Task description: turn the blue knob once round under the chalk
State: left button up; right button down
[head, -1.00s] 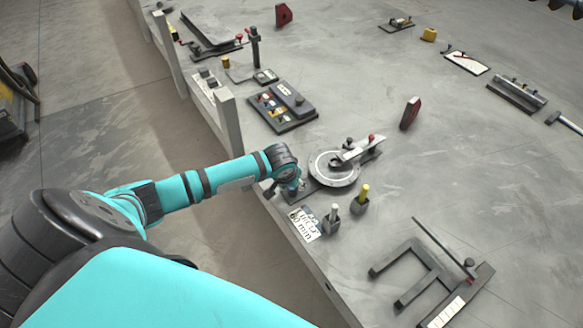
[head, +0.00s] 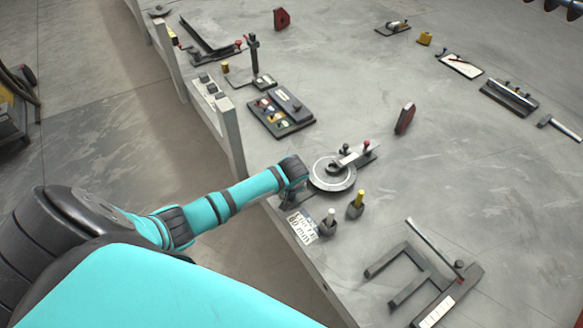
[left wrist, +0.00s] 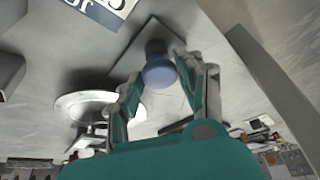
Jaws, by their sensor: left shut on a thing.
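The blue knob (left wrist: 160,73) is round, on a dark stem, in the left wrist view. My left gripper (left wrist: 168,82) has a finger on either side of it and is shut on it. In the head view my left wrist hides the knob and fingers at the near end of the positioner. The positioner has a pale round disc (head: 332,183) with a lever arm (head: 352,157) reaching over it. The disc also shows in the left wrist view (left wrist: 72,104). I cannot tell chalk on the lever arm. My right gripper is not in view.
A white stick (head: 331,214) and a yellow stick (head: 359,196) stand in dark holders close right of my wrist. A printed card (head: 301,227) lies at the table edge. A dark red plate (head: 405,118) stands beyond the disc. A dark frame (head: 410,270) lies at lower right.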

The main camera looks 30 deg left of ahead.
pick_arm(q)
jog(key=o, duration=1.1)
jog(key=shift+o, duration=0.2)
jog(key=v, duration=1.2)
jog(key=shift+a, duration=0.1)
